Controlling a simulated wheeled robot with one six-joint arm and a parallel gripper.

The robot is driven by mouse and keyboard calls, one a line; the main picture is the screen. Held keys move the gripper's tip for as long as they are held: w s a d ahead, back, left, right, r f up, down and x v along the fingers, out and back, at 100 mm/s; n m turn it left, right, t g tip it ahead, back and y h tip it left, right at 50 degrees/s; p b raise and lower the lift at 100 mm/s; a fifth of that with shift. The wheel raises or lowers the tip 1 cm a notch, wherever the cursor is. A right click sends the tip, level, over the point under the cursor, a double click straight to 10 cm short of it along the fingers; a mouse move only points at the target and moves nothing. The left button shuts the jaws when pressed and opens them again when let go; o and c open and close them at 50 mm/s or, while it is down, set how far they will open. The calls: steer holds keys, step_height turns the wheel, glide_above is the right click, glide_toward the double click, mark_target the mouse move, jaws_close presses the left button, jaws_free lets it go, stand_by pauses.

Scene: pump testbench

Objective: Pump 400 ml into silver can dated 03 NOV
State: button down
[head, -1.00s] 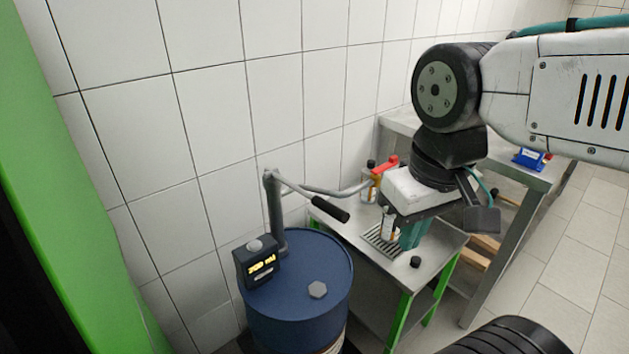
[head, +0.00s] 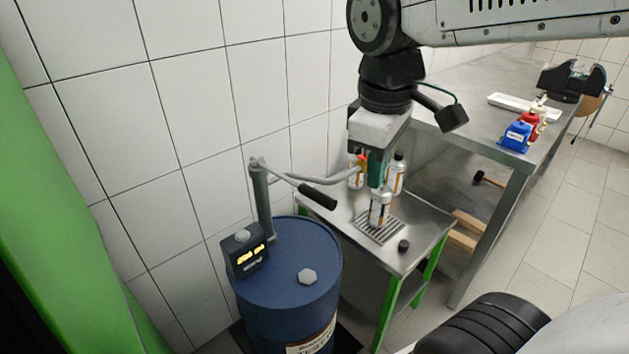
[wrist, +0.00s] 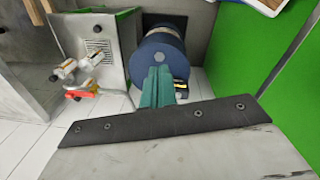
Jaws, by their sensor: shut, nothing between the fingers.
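A silver can (head: 380,209) with a white and orange label stands upright on the grate of the small steel table. Two more labelled containers stand behind it, one at left (head: 355,177) and one at right (head: 397,174). I cannot read any dates. The pump (head: 262,200) stands on the blue drum (head: 287,262), with a display box (head: 247,253) whose lit digits are blurred.
A black cap (head: 404,246) lies on the table (head: 430,225) right of the grate. The black pump handle (head: 318,197) sticks out beside the can. A workbench (head: 470,120) behind holds blue and red items (head: 517,135) and a white tray (head: 510,103). Tiled wall is at left.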

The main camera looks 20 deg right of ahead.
steer(key=w+a+r+n, duration=0.2)
steer(key=w+n, duration=0.5)
steer(key=w, duration=0.1)
steer(key=n+g+h, duration=0.1)
steer(key=n+h, duration=0.1)
steer(key=n, duration=0.6)
glide_above(317, 193)
steer(key=a, duration=0.4)
steer(key=shift+w+d+f, duration=0.2)
steer(key=shift+w+d, duration=0.05)
steer(key=shift+w, duration=0.15)
steer(key=x, duration=1.4)
steer(key=shift+a, duration=0.15)
steer(key=shift+a+f, duration=0.1)
steer(key=shift+a, duration=0.05)
